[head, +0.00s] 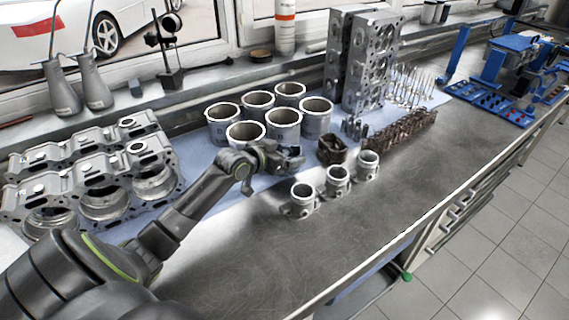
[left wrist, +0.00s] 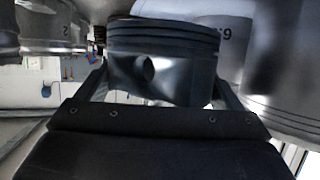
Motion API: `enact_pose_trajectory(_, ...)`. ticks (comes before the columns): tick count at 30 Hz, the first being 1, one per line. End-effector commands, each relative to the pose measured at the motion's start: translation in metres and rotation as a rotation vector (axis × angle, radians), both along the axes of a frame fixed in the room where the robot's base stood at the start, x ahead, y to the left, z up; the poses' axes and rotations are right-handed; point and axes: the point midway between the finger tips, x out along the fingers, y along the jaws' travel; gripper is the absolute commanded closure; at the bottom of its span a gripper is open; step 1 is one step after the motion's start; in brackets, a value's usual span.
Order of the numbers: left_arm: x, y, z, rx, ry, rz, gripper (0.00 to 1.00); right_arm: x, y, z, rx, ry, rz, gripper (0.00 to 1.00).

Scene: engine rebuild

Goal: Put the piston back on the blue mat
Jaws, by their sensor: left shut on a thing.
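My left gripper (head: 283,158) reaches over the bench at the front of the cylinder liners. It is shut on a piston (left wrist: 160,65), which shows in the left wrist view as a dark grey metal cylinder with ring grooves and a round pin hole, between the two fingers. In the head view the piston is mostly hidden by the gripper. The pale blue mat (head: 198,156) lies along the bench under the liners. I cannot tell whether the piston touches the mat. My right gripper is not in view.
Several cylinder liners (head: 246,133) stand just behind the gripper. A dark part (head: 332,149) stands to its right, with three light metal fittings (head: 338,178) in front. Engine castings (head: 100,180) stand left. The front bench top (head: 400,210) is clear.

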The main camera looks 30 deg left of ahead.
Motion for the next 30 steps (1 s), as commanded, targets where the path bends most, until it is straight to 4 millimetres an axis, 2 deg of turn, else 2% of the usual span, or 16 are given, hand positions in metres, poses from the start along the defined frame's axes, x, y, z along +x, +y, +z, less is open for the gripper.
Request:
enact_pose_trajectory(9,0.0,-0.001,-0.036,-0.001,-0.003,-0.001,0.54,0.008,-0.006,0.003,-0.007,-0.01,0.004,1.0)
enact_pose_trajectory(20,0.0,-0.001,-0.041,0.001,-0.004,-0.001,0.54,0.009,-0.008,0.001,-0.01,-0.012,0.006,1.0)
enact_pose_trajectory(21,0.0,0.0,-0.043,0.001,0.0,0.0,0.11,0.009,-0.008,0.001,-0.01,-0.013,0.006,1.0)
enact_pose_trajectory(24,0.0,0.0,-0.042,0.001,0.0,0.0,0.0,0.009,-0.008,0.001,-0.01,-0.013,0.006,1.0)
enact_pose_trajectory(30,0.0,0.0,-0.041,0.001,0.0,0.0,0.0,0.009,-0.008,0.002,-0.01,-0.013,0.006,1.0)
